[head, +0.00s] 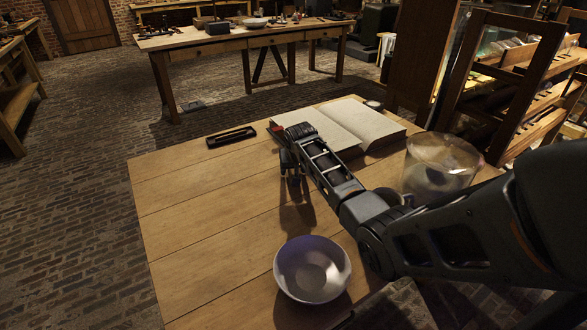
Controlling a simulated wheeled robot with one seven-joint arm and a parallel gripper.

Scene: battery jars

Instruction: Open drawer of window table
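My arm reaches in from the right over a near wooden table (185,215). My gripper (290,172) hangs over the table top, just in front of the open book, pointing down. Its fingers are small and dark, and I cannot tell whether they are apart. No drawer front of the near table shows from here. A long wooden table (185,40) at the back has drawer fronts under its top, including one drawer (200,51) that looks closed. I cannot tell which table is the window table, as no window is in view.
The near table holds an open book (365,125), a dark narrow tray (231,137), a white bowl (312,270) and a glass jar (440,165). A wooden frame rack (500,85) stands at the right. The brick floor (70,190) at the left is clear.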

